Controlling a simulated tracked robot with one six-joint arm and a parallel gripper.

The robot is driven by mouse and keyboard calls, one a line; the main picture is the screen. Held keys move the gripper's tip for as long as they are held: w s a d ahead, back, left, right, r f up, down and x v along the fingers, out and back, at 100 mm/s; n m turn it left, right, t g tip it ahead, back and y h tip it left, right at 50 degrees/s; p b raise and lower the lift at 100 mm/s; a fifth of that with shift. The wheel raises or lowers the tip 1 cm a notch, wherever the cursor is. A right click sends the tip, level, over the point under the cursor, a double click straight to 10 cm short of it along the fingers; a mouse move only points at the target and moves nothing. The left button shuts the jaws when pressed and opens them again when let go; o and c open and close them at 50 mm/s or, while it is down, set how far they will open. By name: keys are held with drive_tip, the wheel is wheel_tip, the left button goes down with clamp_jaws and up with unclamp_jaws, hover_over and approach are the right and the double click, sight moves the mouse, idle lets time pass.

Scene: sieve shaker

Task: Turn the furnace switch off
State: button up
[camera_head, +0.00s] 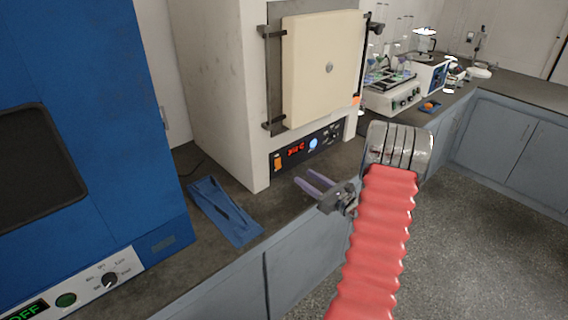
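The furnace (220,95) is a tall off-white cabinet with a cream door (320,68), which looks closed. Its dark control panel (325,140) sits under the door. An orange switch (278,161) is at the panel's left end, beside a lit red display (296,149) and a round blue-white knob or button. Whether the switch is on or off is too small to tell. My gripper (304,176) is in front of and below the panel, to the right of the switch. Its two purple-grey fingers are apart, with nothing between them, and appear clear of the panel.
A big blue machine (85,130) with a green display stands at left. A shaker with flasks (392,95) stands behind at right. Grey cabinets line the counter; the floor at right is clear.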

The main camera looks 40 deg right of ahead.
sight(278, 159)
drive_tip(key=w, duration=1.3)
drive_tip(key=shift+w+a, duration=0.1)
drive_tip(key=shift+a, duration=0.1)
drive_tip(key=shift+c, duration=0.4)
clamp_jaws()
